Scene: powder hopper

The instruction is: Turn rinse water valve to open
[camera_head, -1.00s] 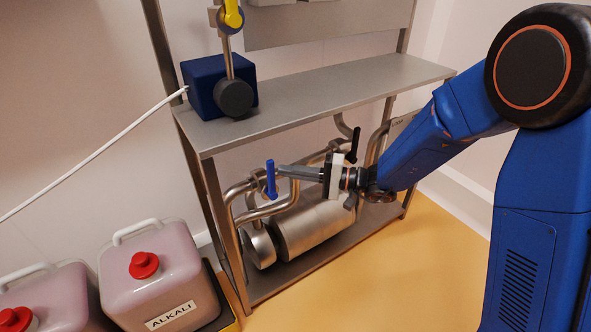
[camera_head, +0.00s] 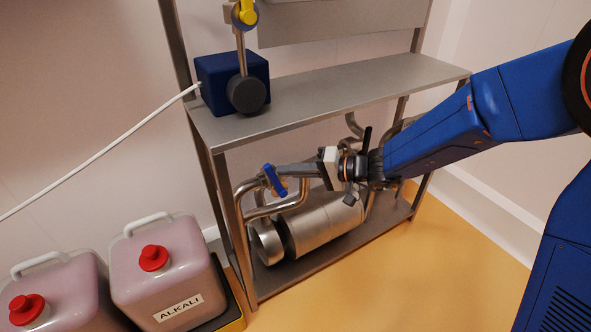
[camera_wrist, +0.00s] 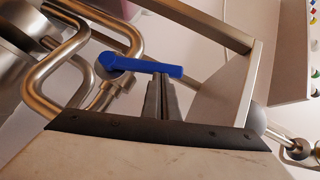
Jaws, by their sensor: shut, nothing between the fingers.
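The valve with the blue lever handle (camera_head: 273,180) sits on the steel pipework under the shelf; I read no label on it. The handle leans, with its lower end toward the right. In the wrist view the blue handle (camera_wrist: 145,66) lies nearly level from its round hub at the left. My gripper (camera_head: 284,169) is shut and empty, reaching in from the right. In the wrist view its closed fingertips (camera_wrist: 163,76) are at the handle's free end and seem to touch its side, partly hidden by it.
A dark-handled valve (camera_head: 366,138) stands behind my wrist. The steel shelf (camera_head: 330,92) runs just above my gripper, with a dark blue pump box (camera_head: 218,84) on it. A steel cylinder (camera_head: 325,222) lies below. Pink canisters (camera_head: 165,270) stand at lower left; floor at right is clear.

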